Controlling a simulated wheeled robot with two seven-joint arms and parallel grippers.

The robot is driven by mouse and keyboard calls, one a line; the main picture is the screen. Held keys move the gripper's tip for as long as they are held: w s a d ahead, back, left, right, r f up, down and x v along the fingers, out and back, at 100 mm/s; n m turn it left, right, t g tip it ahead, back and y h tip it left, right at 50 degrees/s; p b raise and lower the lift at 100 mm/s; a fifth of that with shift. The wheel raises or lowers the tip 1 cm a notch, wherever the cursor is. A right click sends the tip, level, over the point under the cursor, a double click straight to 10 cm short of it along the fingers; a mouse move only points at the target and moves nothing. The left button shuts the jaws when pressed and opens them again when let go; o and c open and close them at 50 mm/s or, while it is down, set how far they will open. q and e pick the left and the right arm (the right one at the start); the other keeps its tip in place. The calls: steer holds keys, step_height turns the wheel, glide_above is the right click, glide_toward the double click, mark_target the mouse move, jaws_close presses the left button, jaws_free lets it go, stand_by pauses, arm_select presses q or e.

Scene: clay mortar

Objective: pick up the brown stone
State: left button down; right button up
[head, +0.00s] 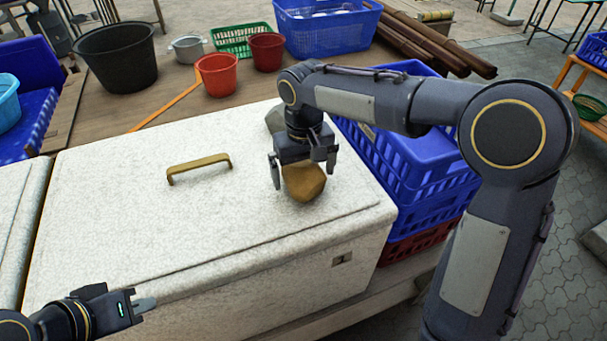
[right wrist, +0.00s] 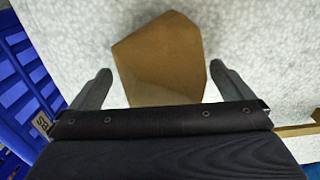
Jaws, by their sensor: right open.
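The brown stone (head: 305,183) is an angular lump on the white lid of the cooler-like box, toward its right side. My right gripper (head: 303,175) is over it, open and pointing down, with one finger on each side of the stone. In the right wrist view the brown stone (right wrist: 158,55) lies between and beyond the two spread fingers (right wrist: 160,69), with gaps on both sides. The gripper's body hides part of the stone in both views. My left gripper (head: 145,303) is at the lower left, near the box's front edge, seen side-on; its opening is unclear.
A grey stone (head: 274,119) sits behind my right gripper, partly hidden. The box lid (head: 130,225) has a brass handle (head: 199,168) left of the stone. Blue crates (head: 425,180) stand to the right. Buckets and baskets stand behind. The lid's left and front are clear.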

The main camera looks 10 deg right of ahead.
steer(key=c, duration=1.8)
steer(key=shift+r, duration=0.1)
steer(key=shift+c, duration=1.2)
